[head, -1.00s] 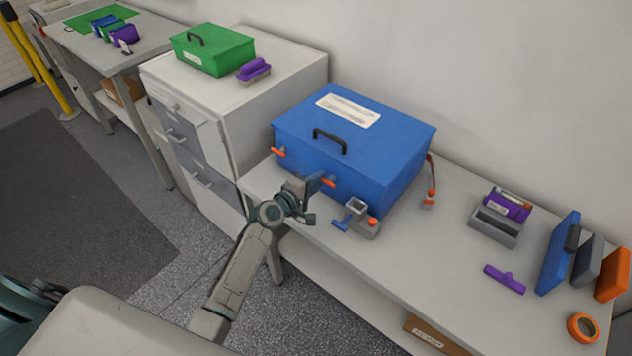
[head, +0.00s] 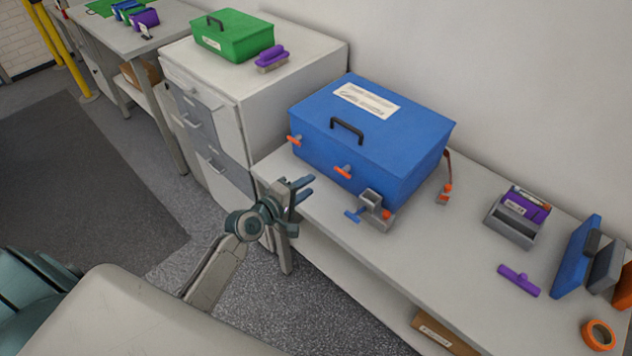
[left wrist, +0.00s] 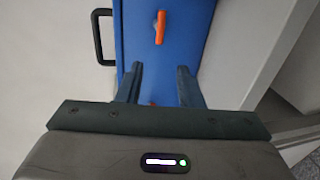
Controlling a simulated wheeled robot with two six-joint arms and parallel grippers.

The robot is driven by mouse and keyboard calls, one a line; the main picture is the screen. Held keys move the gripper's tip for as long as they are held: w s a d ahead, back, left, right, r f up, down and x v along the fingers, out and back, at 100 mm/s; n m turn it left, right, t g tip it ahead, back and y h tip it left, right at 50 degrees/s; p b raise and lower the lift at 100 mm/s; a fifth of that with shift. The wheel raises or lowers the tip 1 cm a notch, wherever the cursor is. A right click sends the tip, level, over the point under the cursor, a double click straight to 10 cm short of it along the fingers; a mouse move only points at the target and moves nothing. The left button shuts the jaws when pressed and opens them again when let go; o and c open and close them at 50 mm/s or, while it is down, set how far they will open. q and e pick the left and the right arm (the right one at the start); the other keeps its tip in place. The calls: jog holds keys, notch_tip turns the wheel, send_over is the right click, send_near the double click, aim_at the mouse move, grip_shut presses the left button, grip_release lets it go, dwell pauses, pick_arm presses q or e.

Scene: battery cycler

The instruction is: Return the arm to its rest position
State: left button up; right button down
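My left gripper (head: 302,190) is in front of the bench edge, left of and apart from the blue box (head: 372,130). Its two fingers are spread with nothing between them; they also show in the left wrist view (left wrist: 160,85), pointing toward the blue box (left wrist: 170,45). The blue box has a black handle, a white label and orange latch knobs (head: 342,172) on its front. A grey fixture (head: 374,208) with a blue lever and an orange knob stands at its front corner. My right gripper is not in view.
A grey cabinet (head: 235,120) with a green case (head: 232,38) and a purple brush (head: 272,58) stands left of the bench (head: 430,230). A grey holder (head: 510,228), a purple tool (head: 519,280) and orange tape (head: 598,335) lie at right. Floor is clear at left.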

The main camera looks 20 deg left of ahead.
pick_arm(q)
jog(key=shift+s+r, duration=0.1)
jog(key=shift+s, duration=0.15)
jog(key=shift+a, duration=0.1)
